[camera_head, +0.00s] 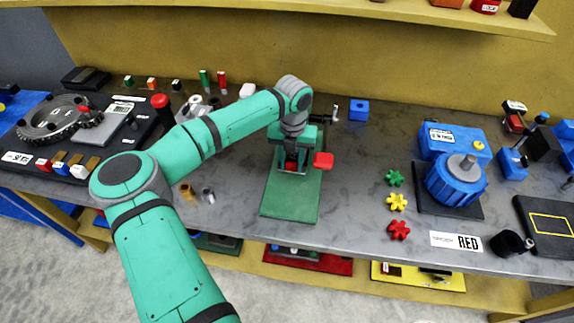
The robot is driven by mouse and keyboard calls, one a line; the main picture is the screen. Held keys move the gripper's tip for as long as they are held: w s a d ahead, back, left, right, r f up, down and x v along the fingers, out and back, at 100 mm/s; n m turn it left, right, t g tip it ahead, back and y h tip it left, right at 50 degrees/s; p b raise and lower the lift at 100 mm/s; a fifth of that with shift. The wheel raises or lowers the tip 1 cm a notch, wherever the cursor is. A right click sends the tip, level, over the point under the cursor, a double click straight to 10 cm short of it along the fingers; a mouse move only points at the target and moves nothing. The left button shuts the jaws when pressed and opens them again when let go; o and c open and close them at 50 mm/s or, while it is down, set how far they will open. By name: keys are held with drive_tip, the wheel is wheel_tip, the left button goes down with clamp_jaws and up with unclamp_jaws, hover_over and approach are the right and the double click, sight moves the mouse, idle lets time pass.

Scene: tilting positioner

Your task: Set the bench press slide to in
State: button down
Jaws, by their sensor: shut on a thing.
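The bench press (290,198) stands mid-bench, with a flat green base plate reaching toward the front edge. Its green upper body shows behind my arm's end. A red block (323,160) sticks out at its right side. My gripper (291,163) points down into the press from above, just left of the red block. It is shut on a part of the press, but my wrist and the press body hide the grip. I cannot make out the slide itself or its position.
A blue motor (456,181) stands to the right, with green, yellow and red star knobs (397,202) beside it. A blue block (359,110) sits behind the press. A gear (58,122) lies at the left. Bare bench lies right of the base plate.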

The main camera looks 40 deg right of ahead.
drive_tip(key=shift+w+d, duration=0.1)
drive_tip(key=shift+w, duration=0.2)
drive_tip(key=c, duration=1.4)
unclamp_jaws()
drive_tip(key=shift+o, duration=0.6)
drive_tip(key=shift+s, duration=0.1)
wheel_tip(320, 180, up, 11)
drive_tip(key=shift+f, duration=0.1)
